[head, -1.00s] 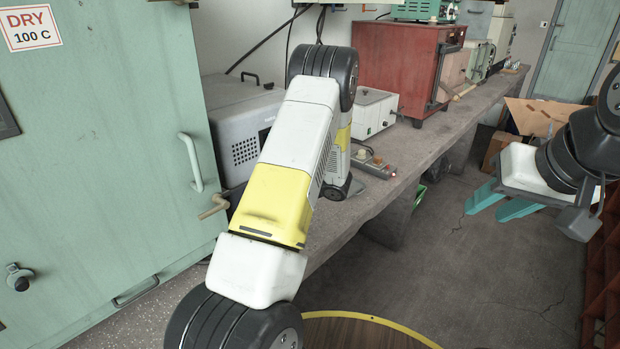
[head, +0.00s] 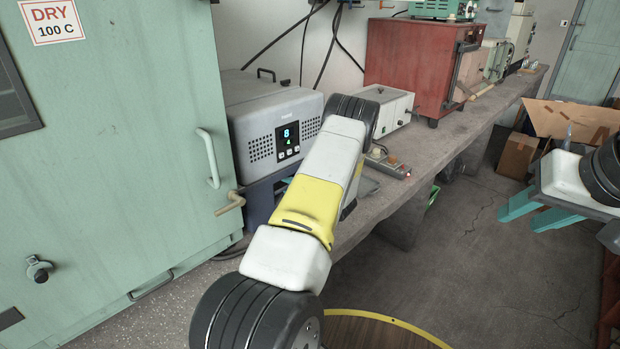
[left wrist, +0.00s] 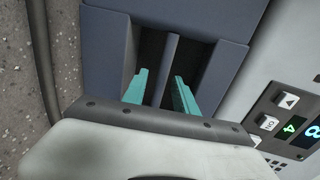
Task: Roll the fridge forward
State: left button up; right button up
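A grey box with a lit display (head: 288,136), vents and a top handle, which I take as the fridge, stands beside the green cabinet. Its lower part is a dark blue-grey base (head: 262,203), partly hidden by my left arm. In the left wrist view the base (left wrist: 215,20) has a dark recess with a bar (left wrist: 168,62) across it. My left gripper (left wrist: 160,75) is open, with its teal fingers on either side of the bar and visible gaps to it. In the head view that gripper is mostly hidden behind its arm. My right gripper (head: 520,217) is open and empty over the floor.
The green cabinet (head: 120,150) with its white handle stands close on the left. A concrete bench (head: 430,140) carries a white box (head: 385,110) and a red oven (head: 410,65). Cardboard boxes (head: 518,155) lie at the back right. The floor right of the bench is mostly clear.

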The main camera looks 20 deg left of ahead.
pick_arm(q)
jog(key=shift+c, duration=0.2)
grip_shut()
dwell(1.3)
